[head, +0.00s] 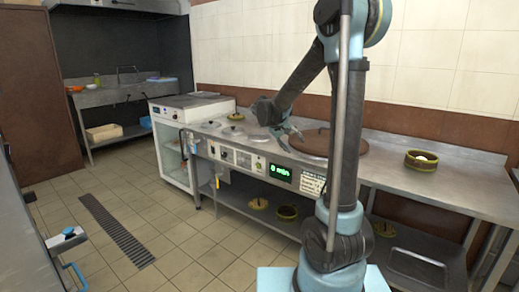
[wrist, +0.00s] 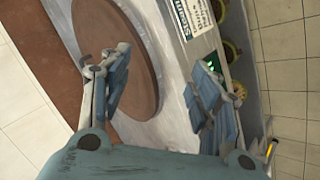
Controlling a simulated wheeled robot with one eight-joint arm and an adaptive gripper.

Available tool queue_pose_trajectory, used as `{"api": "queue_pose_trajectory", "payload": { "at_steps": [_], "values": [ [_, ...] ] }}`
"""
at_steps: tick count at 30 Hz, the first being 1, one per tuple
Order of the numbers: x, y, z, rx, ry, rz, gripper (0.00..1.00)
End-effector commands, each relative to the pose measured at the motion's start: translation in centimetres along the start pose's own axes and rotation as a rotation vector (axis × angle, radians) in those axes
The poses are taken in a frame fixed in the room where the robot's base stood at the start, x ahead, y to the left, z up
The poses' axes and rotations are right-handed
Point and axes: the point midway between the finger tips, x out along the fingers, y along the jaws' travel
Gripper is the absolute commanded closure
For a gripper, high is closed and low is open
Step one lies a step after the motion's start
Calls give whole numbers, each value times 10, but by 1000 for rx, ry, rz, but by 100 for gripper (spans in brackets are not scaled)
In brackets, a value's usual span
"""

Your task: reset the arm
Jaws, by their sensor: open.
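My gripper (wrist: 158,78) is open in the wrist view, with its two blue-grey fingers wide apart and nothing between them. Past the fingers is a steel counter with a large brown round lid (wrist: 115,45). In the head view my gripper (head: 287,133) is small and partly hidden by my arm. It is above the front of the counter, left of the brown round lid (head: 318,143). My arm is bent, reaching out over the counter from the right. I cannot tell how far above the surface the gripper is.
The steel counter (head: 415,172) runs along the tiled wall. Silver lids (head: 233,131) lie left of my gripper, and a round yellow-rimmed container (head: 421,160) stands at right. A lit green display (head: 281,172) is on the counter front. Bamboo-coloured items (head: 287,213) sit on the lower shelf.

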Motion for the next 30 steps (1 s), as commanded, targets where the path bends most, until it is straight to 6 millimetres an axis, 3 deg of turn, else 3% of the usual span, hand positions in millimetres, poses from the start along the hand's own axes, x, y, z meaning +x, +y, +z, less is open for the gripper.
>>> {"api": "queue_pose_trajectory", "payload": {
  "at_steps": [6,16,30],
  "values": [
    [-10,22,62,23,-50,-86,43],
    [-25,34,155,64,-112,-223,43],
    [-43,12,281,134,-168,-421,43]
  ]
}}
